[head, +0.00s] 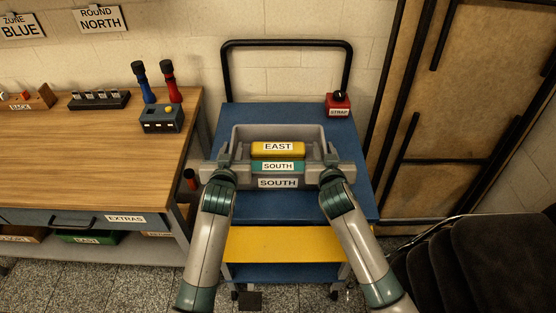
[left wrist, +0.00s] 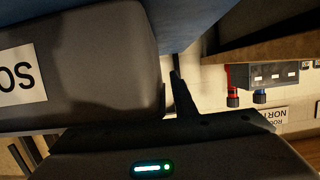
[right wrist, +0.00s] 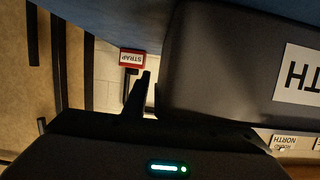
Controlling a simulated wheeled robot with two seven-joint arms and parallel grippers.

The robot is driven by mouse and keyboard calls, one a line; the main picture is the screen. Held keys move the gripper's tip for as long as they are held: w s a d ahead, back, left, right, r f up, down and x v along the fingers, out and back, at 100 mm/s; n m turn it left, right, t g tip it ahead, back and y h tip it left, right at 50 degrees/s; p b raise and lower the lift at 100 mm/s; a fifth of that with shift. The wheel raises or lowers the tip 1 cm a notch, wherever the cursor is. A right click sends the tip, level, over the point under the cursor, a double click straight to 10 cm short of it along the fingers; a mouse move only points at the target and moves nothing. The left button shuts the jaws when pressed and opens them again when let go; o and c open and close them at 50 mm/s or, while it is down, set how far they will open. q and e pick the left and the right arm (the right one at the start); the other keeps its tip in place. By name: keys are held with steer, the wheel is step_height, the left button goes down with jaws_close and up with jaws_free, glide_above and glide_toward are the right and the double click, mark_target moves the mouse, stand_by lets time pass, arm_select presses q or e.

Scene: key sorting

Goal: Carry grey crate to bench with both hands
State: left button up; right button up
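The grey crate (head: 278,184) sits on the blue top of a cart (head: 280,207), its SOUTH label facing me. Inside it are a yellow item (head: 278,153) marked EAST and a teal item (head: 256,166) marked SOUTH. My left gripper (head: 223,160) is at the crate's left end and my right gripper (head: 332,160) is at its right end. The crate wall (left wrist: 85,60) fills much of the left wrist view, and it also fills much of the right wrist view (right wrist: 220,65). A dark finger stands close beside the wall in each; whether the fingers grip it is unclear.
The wooden bench (head: 70,160) stands left of the cart, with a dark blue box (head: 162,120), red and blue knobbed tools and a black rack (head: 98,100) on it. A red STRAP box (head: 338,104) sits at the cart's back right. The bench's front top is clear.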

arm_select(q)
steer(key=shift+w, duration=0.1)
steer(key=shift+c, duration=0.3)
arm_select(e)
steer(key=shift+w, duration=0.1)
steer(key=shift+c, duration=0.3)
arm_select(q)
jaws_close()
arm_select(e)
jaws_close()
arm_select(q)
steer(key=shift+r, duration=0.1)
arm_select(e)
steer(key=shift+r, duration=0.1)
